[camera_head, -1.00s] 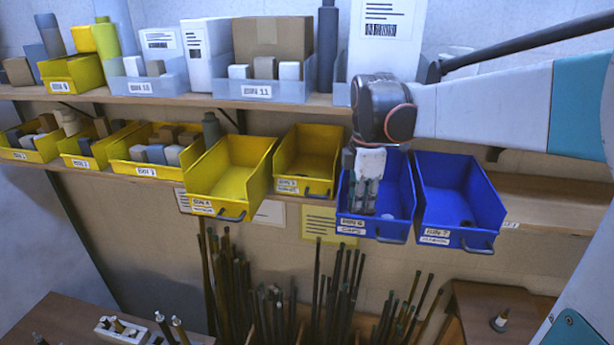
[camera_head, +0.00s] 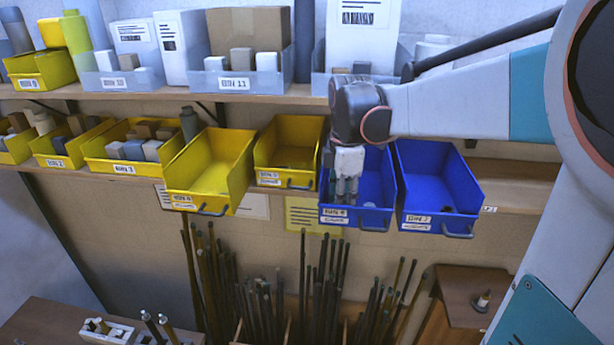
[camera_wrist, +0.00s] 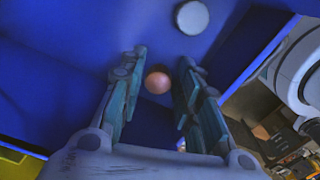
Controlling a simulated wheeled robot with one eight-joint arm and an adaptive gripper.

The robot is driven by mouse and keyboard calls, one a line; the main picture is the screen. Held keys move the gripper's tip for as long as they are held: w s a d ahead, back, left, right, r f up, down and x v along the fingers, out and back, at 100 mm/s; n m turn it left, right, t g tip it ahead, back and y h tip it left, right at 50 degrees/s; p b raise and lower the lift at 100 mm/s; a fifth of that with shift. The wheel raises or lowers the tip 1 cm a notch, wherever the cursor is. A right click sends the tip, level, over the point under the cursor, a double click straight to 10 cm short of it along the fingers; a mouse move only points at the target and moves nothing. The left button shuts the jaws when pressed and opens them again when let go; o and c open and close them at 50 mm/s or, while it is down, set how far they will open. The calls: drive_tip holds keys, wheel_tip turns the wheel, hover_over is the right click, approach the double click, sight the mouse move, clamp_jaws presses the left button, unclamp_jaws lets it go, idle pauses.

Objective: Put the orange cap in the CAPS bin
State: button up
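The orange cap (camera_wrist: 158,82) shows in the wrist view as a small round pinkish-orange piece inside a blue bin, between my gripper's fingers. My gripper (camera_wrist: 161,62) has its two fingers apart, with a narrow gap visible on each side of the cap. In the head view my gripper (camera_head: 346,199) points down into the left blue bin (camera_head: 384,178), whose front label reads CAPS in the earlier frame. The orange cap is not visible in the head view. A grey-white round cap (camera_wrist: 191,17) lies on the bin floor beyond the fingers.
A second blue bin (camera_head: 463,178) stands to the right with a dark piece inside. Empty yellow bins (camera_head: 240,180) (camera_head: 318,135) stand to the left. An upper shelf (camera_head: 300,96) with boxes runs above. Upright rods (camera_head: 325,275) stand below.

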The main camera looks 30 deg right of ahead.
wheel_tip(320, 180, up, 12)
drive_tip(key=b, duration=0.1)
drive_tip(key=shift+b, duration=0.3)
drive_tip(key=shift+s+a+r, duration=0.1)
